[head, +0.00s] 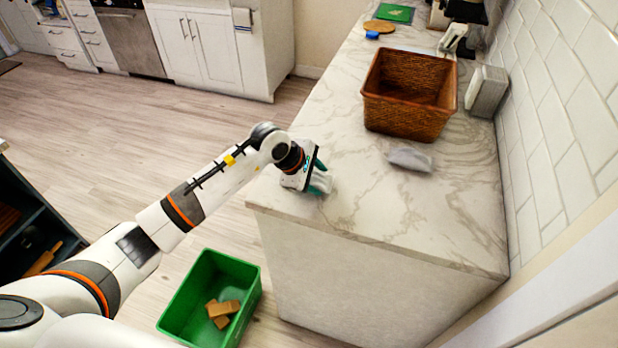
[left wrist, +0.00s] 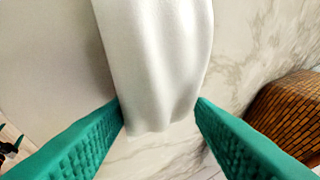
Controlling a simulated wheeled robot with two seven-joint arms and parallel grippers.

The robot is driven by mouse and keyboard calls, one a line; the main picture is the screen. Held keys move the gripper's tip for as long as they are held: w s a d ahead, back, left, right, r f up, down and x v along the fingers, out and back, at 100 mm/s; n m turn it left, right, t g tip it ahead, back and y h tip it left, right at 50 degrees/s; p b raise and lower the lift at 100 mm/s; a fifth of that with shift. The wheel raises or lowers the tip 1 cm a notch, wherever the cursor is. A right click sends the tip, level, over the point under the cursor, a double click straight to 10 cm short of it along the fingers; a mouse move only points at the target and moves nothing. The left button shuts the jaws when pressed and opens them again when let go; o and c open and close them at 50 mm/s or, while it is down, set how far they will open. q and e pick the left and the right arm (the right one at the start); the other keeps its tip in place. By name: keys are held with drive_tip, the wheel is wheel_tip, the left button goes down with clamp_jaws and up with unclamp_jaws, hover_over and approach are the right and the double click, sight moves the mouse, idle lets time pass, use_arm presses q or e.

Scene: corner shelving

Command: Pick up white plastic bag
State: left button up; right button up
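A smooth white piece (left wrist: 155,60), which looks like the white plastic bag, fills the middle of the left wrist view. Its lower end lies between my two green fingers. My left gripper (head: 321,178) is low over the near left edge of the marble counter, with its fingers apart on either side of the white piece (head: 323,184), which the fingers partly hide in the head view. In the left wrist view, my left gripper (left wrist: 159,104) has its fingertips close to both edges of the white piece; firm contact is not clear. My right gripper is not in view.
A pale grey-white crumpled packet (head: 410,159) lies on the marble counter (head: 400,205), right of my left gripper. A brown wicker basket (head: 400,115) stands behind it, by a grey-white box (head: 486,92). A green crate (head: 185,300) with brown blocks stands on the floor.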

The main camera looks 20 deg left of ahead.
use_arm(q)
drive_tip(key=shift+c, duration=1.1)
drive_tip(key=shift+r, duration=0.1)
